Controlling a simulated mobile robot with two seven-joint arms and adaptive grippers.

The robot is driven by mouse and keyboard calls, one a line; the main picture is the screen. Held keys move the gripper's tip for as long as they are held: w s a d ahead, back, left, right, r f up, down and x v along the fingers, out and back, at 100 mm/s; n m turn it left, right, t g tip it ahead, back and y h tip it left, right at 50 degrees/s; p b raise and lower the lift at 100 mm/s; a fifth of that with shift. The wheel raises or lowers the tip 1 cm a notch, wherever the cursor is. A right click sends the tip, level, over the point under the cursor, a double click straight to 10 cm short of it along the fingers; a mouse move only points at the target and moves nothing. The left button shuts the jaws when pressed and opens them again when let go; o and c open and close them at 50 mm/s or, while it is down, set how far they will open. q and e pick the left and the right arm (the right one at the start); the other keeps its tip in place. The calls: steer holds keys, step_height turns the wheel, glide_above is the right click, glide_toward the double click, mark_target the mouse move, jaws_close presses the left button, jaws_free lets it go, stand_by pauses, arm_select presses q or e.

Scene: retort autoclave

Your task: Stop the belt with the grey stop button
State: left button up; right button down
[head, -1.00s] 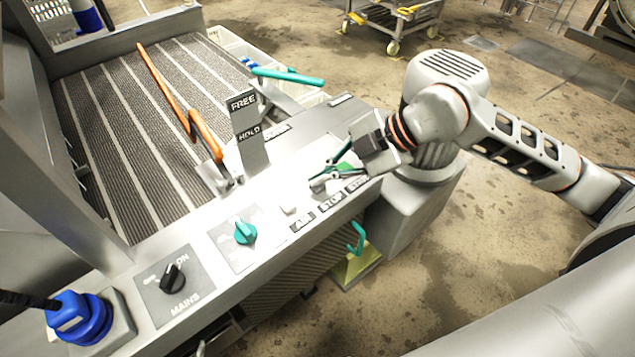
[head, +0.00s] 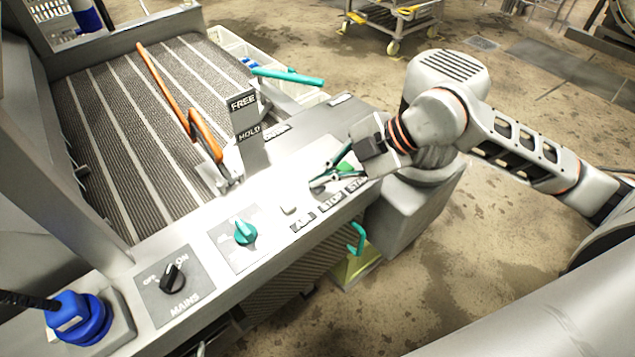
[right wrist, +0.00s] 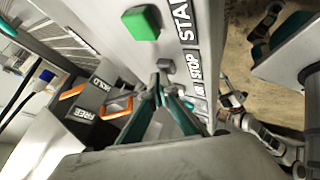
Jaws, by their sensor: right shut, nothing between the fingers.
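The grey stop button (right wrist: 166,66) shows beside the STOP label (right wrist: 195,65) in the right wrist view. In the head view the gripper hides it, above the STOP label (head: 331,201). My right gripper (right wrist: 160,84) is shut and empty, with its green-and-grey fingertips right at the stop button; I cannot tell whether they touch it. In the head view the right gripper (head: 318,184) reaches in from the right over the panel. The green button (right wrist: 142,22) sits beyond the stop button, by the START label. My left gripper is not in view.
A white button (head: 288,209) sits by the AIR label. The teal knob (head: 245,231), black MAINS switch (head: 172,276) and blue connector (head: 78,316) lie further left. The FREE/HOLD plate (head: 248,130) and orange lever (head: 170,90) stand behind, beside the ribbed belt (head: 120,130).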

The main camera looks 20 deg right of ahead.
steer(key=shift+f, duration=0.2)
stand_by(0.3)
arm_select(q)
steer(key=shift+w+r+p, duration=0.25)
steer(key=shift+r+p, duration=0.15)
steer(key=shift+r, duration=0.25)
steer(key=shift+w+r+p, duration=0.25)
steer(key=shift+r+p, duration=0.15)
steer(key=shift+r, duration=0.2)
arm_select(e)
steer(key=shift+r, duration=0.95)
